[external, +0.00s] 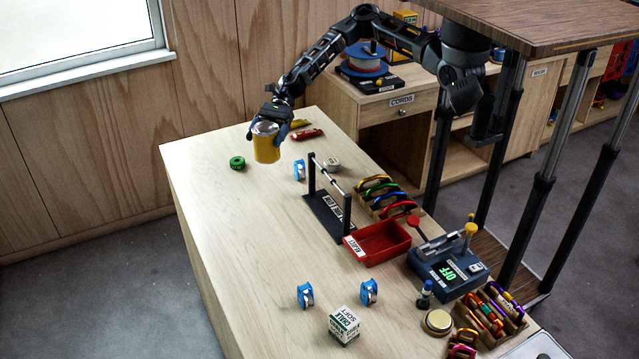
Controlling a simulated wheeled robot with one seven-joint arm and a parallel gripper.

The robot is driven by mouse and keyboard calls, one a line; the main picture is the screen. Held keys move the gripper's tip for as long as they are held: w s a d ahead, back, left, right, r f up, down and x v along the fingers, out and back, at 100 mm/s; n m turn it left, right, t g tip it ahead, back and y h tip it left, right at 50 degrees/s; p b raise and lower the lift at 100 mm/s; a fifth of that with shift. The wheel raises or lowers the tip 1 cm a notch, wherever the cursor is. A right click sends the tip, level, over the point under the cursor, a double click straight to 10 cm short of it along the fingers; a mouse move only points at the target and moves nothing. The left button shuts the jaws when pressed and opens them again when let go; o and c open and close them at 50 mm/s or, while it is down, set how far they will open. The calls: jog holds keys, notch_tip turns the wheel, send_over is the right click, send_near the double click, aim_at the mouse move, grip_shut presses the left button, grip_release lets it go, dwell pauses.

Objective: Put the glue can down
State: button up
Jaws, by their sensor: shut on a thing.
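The glue can (266,149) is a yellow cylinder with a silvery top, near the far left end of the wooden table. My gripper (268,124) is shut on the can, coming from above and behind it. The can looks upright. I cannot tell from this one view whether its bottom touches the table or hangs a little above it. My fingers partly cover the can's upper part.
A green ring (237,162) lies left of the can, a red cylinder (305,134) to its right. A black rack (330,205), red tray (378,243) and blue device (448,270) stand further right. The table's left front (230,215) is bare.

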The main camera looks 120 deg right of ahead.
aim_at(273, 149)
jog(key=shift+w+a+f+p, duration=0.4)
jog(key=shift+w+a+f, duration=0.65)
jog(key=shift+a+f, duration=0.5)
jog(key=shift+w+a+f+p, duration=0.4)
jog(key=shift+w+a+f, duration=0.7)
jog(key=shift+f, duration=0.7)
jog(key=shift+w+a+f+p, duration=0.4)
jog(key=shift+w+a+f, duration=0.6)
jog(key=shift+a+f, duration=0.55)
jog(key=shift+d+f, duration=0.15)
jog(key=shift+f, duration=0.05)
jog(key=o, duration=1.2)
jog(key=shift+f, duration=0.1)
jog(key=b+v, duration=0.1)
jog(key=v, duration=1.1)
jog(key=shift+b, duration=0.4)
